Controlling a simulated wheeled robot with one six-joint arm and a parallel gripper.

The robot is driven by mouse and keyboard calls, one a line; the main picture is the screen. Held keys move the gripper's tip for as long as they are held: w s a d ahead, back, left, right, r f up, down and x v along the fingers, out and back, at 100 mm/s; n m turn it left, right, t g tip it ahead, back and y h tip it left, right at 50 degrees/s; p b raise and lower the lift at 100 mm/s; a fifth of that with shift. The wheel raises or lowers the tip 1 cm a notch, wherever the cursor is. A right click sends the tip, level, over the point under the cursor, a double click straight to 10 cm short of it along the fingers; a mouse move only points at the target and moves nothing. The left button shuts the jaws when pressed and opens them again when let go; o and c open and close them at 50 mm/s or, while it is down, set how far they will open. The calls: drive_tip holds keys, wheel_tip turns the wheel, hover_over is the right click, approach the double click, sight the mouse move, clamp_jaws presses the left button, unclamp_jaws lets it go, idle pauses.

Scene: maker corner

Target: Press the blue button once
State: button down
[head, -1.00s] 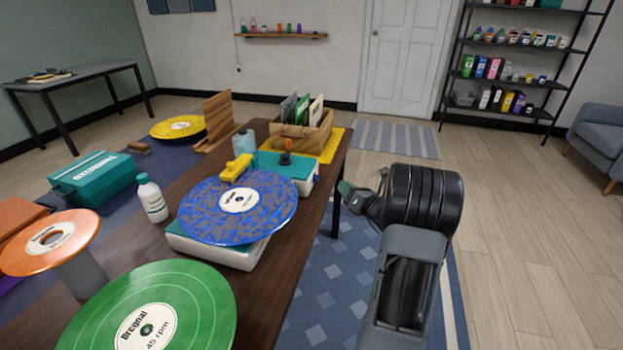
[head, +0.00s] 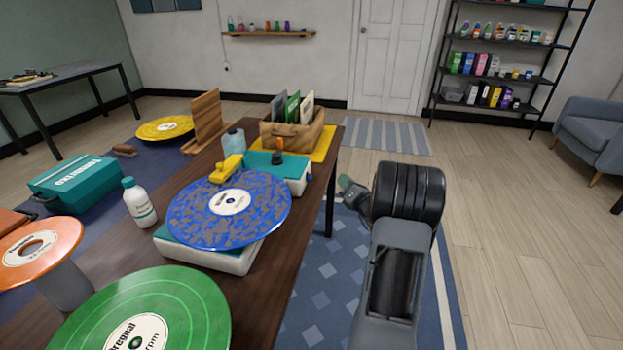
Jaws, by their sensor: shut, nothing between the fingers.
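I cannot make out a blue button in this view. A white box with a teal top (head: 296,174) stands on the dark wooden table (head: 255,273), with a dark knob (head: 277,158) and a small orange piece on it. In front of it, a blue speckled record (head: 205,222) lies on another white and teal base (head: 208,258), hiding much of its top.
A yellow block (head: 226,168) sits at the blue record's back edge. A white bottle (head: 139,203), green record (head: 188,298) and orange record (head: 62,240) are on the left. A crate (head: 300,136) with sleeves stands behind. The floor right of the table is open.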

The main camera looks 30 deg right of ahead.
sight(309, 177)
drive_tip(key=shift+w+a, duration=2.3)
drive_tip(key=shift+a, duration=0.1)
drive_tip(key=shift+w+a+b, duration=0.1)
drive_tip(key=shift+b, duration=0.2)
drive_tip(key=shift+w+a, duration=0.1)
drive_tip(key=shift+a, duration=0.1)
